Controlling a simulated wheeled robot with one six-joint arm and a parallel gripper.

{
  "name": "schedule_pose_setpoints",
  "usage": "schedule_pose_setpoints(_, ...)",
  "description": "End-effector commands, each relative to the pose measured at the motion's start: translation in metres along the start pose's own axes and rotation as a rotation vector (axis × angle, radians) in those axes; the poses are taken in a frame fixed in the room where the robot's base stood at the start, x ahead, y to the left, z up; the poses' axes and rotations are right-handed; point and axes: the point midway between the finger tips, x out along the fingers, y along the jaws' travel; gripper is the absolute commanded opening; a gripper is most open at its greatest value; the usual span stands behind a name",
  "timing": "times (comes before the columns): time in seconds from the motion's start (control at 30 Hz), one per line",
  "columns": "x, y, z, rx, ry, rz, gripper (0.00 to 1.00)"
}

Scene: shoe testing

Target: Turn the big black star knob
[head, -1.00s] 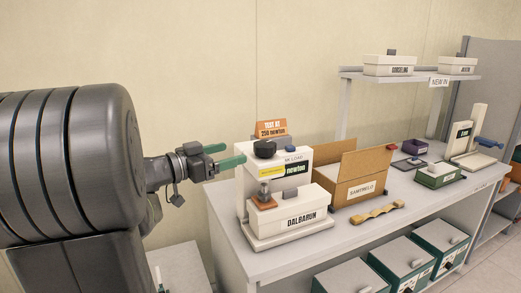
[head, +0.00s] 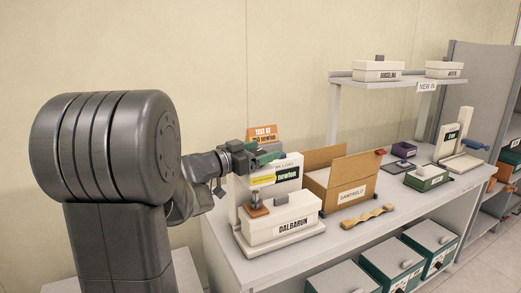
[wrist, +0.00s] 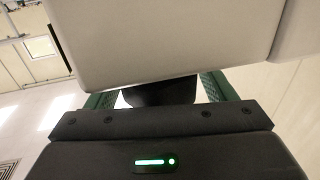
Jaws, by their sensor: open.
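The black star knob (wrist: 158,96) shows in the wrist view as a dark shape between my gripper's two green fingers, partly hidden by a pale housing (wrist: 165,40). In the head view my gripper (head: 262,156) is at the top of the white DALBARUN test machine (head: 283,222) and hides the knob. The fingers are open, one on each side of the knob, and look apart from it. I cannot tell whether they touch it.
An orange test sign (head: 263,133) stands behind the gripper. A cardboard box (head: 342,190) and a wavy tan piece (head: 367,216) lie to the right on the grey bench (head: 345,236). A raised shelf (head: 400,82) holds white boxes.

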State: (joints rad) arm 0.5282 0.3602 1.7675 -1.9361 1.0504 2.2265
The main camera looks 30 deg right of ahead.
Motion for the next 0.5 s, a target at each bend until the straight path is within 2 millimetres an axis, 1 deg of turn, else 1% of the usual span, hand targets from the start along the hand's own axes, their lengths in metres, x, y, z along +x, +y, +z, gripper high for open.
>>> schedule_pose_setpoints(0.1, 0.0041, 0.0003, 0.0, 0.0, 0.0, 0.0, 0.77)
schedule_pose_setpoints(0.33, 0.0041, 0.0, 0.0003, 0.0, 0.0, 0.0, 0.77)
schedule_pose_setpoints(0.4, 0.0041, 0.0001, 0.0003, 0.0, 0.0, 0.0, 0.63)
schedule_pose_setpoints(0.47, 0.004, 0.0001, 0.0003, 0.0, 0.0, 0.0, 0.51)
schedule_pose_setpoints(0.5, 0.004, 0.0001, 0.0003, 0.0, 0.0, 0.0, 0.44)
